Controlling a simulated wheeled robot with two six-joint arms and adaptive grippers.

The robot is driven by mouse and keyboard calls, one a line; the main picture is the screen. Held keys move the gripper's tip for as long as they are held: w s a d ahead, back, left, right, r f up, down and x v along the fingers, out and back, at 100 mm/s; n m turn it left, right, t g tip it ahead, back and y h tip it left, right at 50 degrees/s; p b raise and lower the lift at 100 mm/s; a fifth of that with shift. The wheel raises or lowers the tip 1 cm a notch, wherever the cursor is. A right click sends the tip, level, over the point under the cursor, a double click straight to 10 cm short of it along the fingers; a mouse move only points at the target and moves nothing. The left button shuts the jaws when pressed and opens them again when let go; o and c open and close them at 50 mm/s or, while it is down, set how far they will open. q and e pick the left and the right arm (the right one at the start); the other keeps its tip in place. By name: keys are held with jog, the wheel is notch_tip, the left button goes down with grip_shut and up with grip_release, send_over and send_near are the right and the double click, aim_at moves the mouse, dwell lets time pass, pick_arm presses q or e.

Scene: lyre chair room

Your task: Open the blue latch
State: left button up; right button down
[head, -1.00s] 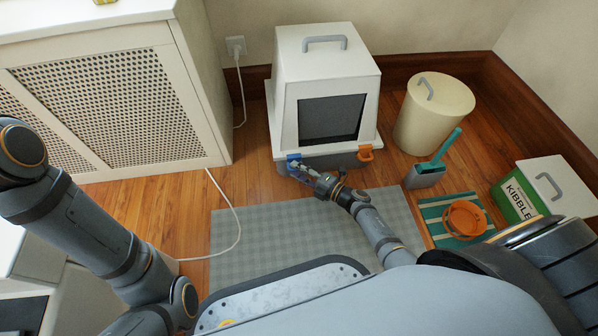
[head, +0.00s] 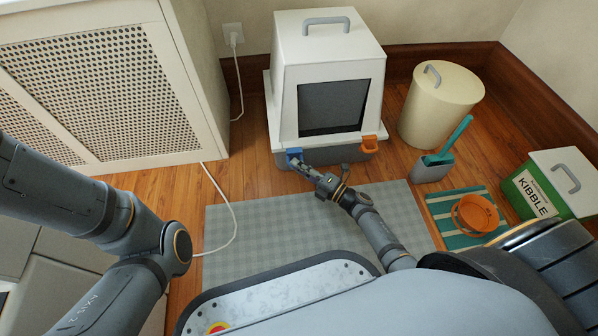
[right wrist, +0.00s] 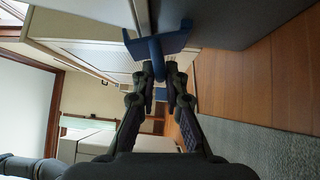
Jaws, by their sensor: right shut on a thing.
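The blue latch (head: 294,155) is on the front left of the white covered litter box (head: 287,100), where the hood meets the grey base (head: 326,156). My right gripper (head: 304,170) is at the latch. In the right wrist view the fingers (right wrist: 160,80) are shut on the lower tab of the blue latch (right wrist: 158,45). The fingers partly hide that tab. An orange latch (head: 369,145) sits on the front right of the same box. My left arm shows at the left of the head view, but its gripper is out of view.
A cream bin (head: 440,108), a grey scoop holder (head: 432,170) with a teal scoop, and a kibble box (head: 548,185) stand to the right. An orange bowl (head: 474,214) is on a striped mat.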

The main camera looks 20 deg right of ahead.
jog(key=shift+s+f+n+t+y+b, duration=0.1)
jog(key=shift+f+n+t+y+b, duration=0.2)
jog(key=shift+f+n+t+b, duration=0.15)
jog(key=c, duration=1.4)
grip_release()
jog(key=shift+r, duration=0.1)
jog(key=shift+s, duration=0.1)
jog(key=v, duration=0.7)
jog(key=shift+s+d, duration=0.1)
jog(key=shift+d, duration=0.1)
jog(key=shift+c, duration=0.2)
